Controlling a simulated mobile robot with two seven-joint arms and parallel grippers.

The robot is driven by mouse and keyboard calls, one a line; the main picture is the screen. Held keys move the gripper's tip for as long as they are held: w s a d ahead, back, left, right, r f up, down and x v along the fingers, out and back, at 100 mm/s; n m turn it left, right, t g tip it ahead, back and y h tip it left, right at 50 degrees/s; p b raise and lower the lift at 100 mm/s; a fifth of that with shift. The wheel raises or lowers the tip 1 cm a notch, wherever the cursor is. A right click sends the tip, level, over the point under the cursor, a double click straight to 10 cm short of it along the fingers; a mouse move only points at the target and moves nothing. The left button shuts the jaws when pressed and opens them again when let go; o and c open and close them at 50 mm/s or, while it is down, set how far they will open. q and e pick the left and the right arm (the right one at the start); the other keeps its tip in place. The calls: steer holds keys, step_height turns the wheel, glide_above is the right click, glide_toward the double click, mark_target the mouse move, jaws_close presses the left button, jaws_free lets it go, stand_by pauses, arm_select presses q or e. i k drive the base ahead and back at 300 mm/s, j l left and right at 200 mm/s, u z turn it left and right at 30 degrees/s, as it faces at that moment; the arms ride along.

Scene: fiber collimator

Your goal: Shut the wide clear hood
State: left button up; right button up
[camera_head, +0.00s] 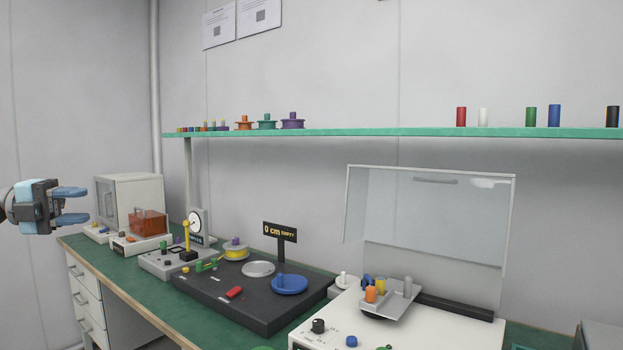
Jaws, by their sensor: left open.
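The wide clear hood (410,205) stands raised, nearly upright, at the back of a white machine (338,328) on the right of the bench. A grey handle bar (436,180) shows near its top edge. Under the hood, a grey holder (398,303) carries several small coloured cylinders. My left gripper (86,205) is at the far left of the view, open and empty, above and left of the bench, far from the hood. My right gripper is not in view.
A black unit (255,308) with a "0 cm EMPTY" sign (280,231), a dial gauge (197,222) and a white box (128,196) stand on the green bench (120,275). A green shelf (400,131) with spools and coloured cylinders runs above.

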mark_target(513, 178)
steer(key=i+j, duration=0.2)
steer(key=j, duration=0.2)
steer(key=i+j, duration=0.25)
steer(key=j, duration=0.2)
steer(key=i+j, duration=0.2)
steer(key=j, duration=0.2)
steer(key=i+j, duration=0.2)
steer(key=j, duration=0.2)
steer(key=i+j, duration=0.25)
steer(key=j, duration=0.2)
steer(key=j+z, duration=0.15)
steer(key=z, duration=0.25)
steer(key=i+j+z, duration=0.1)
steer(key=z, duration=0.3)
steer(key=j+z, duration=0.35)
steer(key=i+l+z, duration=0.3)
steer(key=z, duration=0.15)
steer(key=i+l+z, duration=0.2)
steer(key=z, duration=0.2)
steer(key=i+z, duration=0.45)
